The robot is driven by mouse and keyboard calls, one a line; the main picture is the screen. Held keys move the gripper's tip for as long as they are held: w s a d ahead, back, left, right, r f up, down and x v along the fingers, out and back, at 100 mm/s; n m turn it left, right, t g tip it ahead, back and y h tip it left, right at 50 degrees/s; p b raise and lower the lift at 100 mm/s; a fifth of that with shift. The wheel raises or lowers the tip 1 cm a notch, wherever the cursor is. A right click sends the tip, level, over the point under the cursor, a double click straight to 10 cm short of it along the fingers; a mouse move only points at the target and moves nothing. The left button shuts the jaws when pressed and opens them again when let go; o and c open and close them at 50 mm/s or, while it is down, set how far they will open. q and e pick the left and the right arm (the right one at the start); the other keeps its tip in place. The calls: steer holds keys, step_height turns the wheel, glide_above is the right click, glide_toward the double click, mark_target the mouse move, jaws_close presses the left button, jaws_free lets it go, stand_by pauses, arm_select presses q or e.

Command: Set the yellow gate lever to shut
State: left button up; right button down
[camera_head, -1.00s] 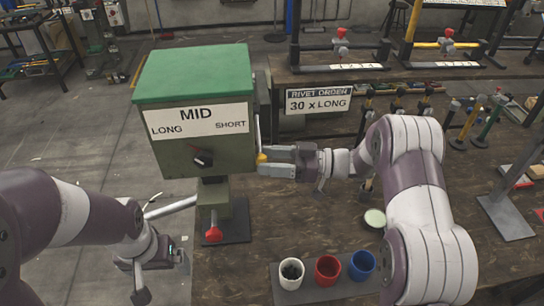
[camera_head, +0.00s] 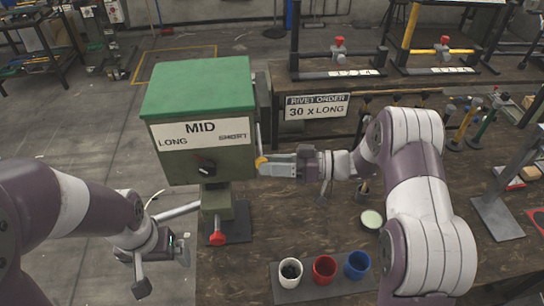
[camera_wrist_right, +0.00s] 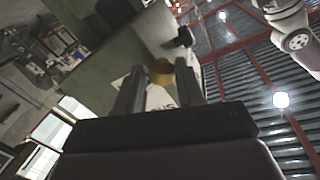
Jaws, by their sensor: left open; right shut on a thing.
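The green press (camera_head: 196,120) stands left of centre in the head view, with a MID / LONG / SHORT label and a black dial on its front. The yellow gate lever (camera_head: 261,161) shows as a small yellow tip at the press's right side. My right gripper (camera_head: 266,165) reaches it from the right and is shut on it. In the right wrist view the lever's round yellow end (camera_wrist_right: 161,72) sits between my two dark fingers, which hide part of it. My left gripper (camera_head: 163,272) is open and empty, low at the left, apart from the press.
A red-ended handle (camera_head: 217,238) is below the press. White (camera_head: 290,272), red (camera_head: 324,269) and blue (camera_head: 357,265) cups stand on a tray at the front. A RIVET ORDER sign (camera_head: 317,106) reads 30 x LONG.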

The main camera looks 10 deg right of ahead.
arm_select(q)
steer(key=r, duration=0.1)
steer(key=r+p, duration=0.2)
steer(key=shift+s+r, duration=0.15)
steer(key=shift+s, duration=0.1)
arm_select(e)
steer(key=r, duration=0.4)
steer(key=shift+s+r, duration=0.35)
steer(key=shift+r, duration=0.05)
